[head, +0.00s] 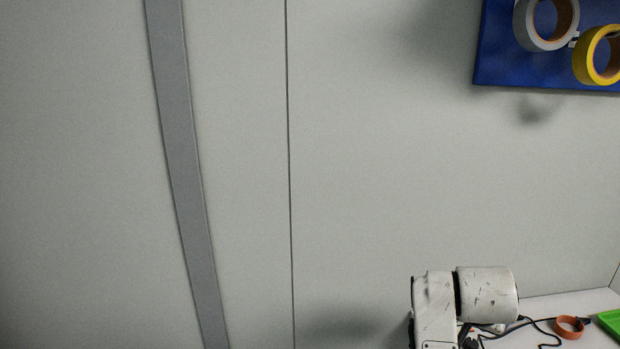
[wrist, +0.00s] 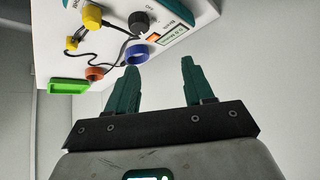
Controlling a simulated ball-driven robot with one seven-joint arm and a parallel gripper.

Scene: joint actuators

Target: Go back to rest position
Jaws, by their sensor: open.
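My gripper (wrist: 159,68) shows in the wrist view with its two dark green fingers spread well apart. Nothing is between the fingers. The fingers point toward a white table (wrist: 95,20), which appears tilted in this view. In the head view a scuffed white link of my arm stands at the bottom right. My gripper itself does not show in the head view.
On the table are a blue ring (wrist: 137,54), an orange ring (wrist: 94,73), a green tray (wrist: 68,87), a black knob (wrist: 139,22), yellow parts (wrist: 92,17) and cables. A blue wall panel (head: 520,70) holds grey (head: 527,32) and yellow (head: 585,65) tape rolls.

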